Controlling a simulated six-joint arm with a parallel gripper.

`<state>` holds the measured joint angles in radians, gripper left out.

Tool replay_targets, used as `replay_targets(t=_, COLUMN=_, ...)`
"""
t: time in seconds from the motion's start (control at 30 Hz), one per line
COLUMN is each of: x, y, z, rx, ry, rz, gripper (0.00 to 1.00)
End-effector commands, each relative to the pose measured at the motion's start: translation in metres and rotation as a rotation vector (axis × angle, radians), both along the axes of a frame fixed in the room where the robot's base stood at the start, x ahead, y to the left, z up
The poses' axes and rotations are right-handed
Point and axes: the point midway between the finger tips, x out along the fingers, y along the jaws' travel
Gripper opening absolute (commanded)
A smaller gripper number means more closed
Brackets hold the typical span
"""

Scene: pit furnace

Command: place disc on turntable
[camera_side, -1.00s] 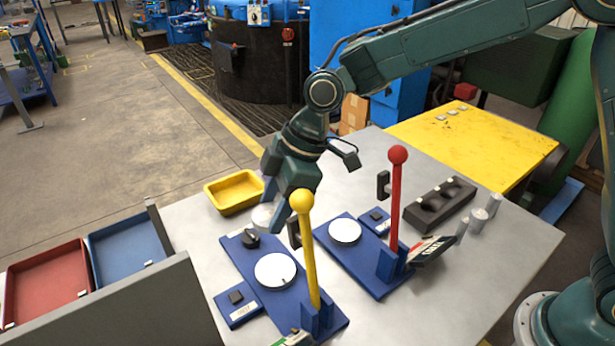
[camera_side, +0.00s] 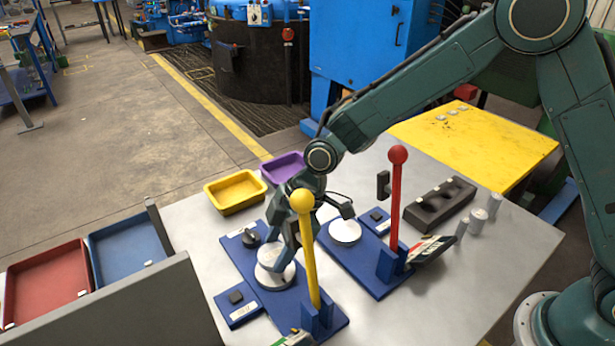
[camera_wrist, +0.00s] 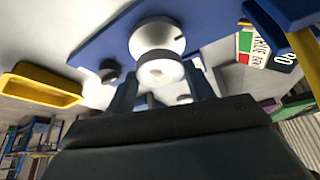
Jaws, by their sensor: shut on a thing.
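My gripper (camera_side: 281,252) is shut on a small whitish metal disc (camera_side: 268,257), just above the white round turntable (camera_side: 274,278) of the nearer blue fixture. In the side view the disc overlaps the turntable's far part; I cannot tell whether they touch. In the wrist view the disc (camera_wrist: 160,71) sits between the fingers, and the turntable (camera_wrist: 157,36) shows beyond it, partly covered. The yellow-knobbed lever (camera_side: 305,240) stands right beside the gripper and partly hides it in the side view.
A second blue fixture with a white plate (camera_side: 345,231) and a red lever (camera_side: 396,200) stands to the right. A yellow tray (camera_side: 236,207) and a purple tray (camera_side: 283,169) lie behind. A black knob (camera_side: 251,238) is close left of the gripper. A black holder (camera_side: 439,206) is farther right.

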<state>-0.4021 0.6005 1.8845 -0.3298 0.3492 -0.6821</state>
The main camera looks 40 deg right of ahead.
Motion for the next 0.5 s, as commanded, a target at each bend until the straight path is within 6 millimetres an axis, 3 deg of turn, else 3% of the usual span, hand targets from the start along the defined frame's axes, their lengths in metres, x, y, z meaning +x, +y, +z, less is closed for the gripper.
replay_targets(t=0.2, x=0.0, y=0.0, z=-0.024, rx=0.001, ry=0.0, rz=0.001, gripper=0.19)
replay_targets(t=0.5, x=0.0, y=0.001, z=-0.028, rx=0.001, ry=-0.002, rz=0.001, gripper=0.19)
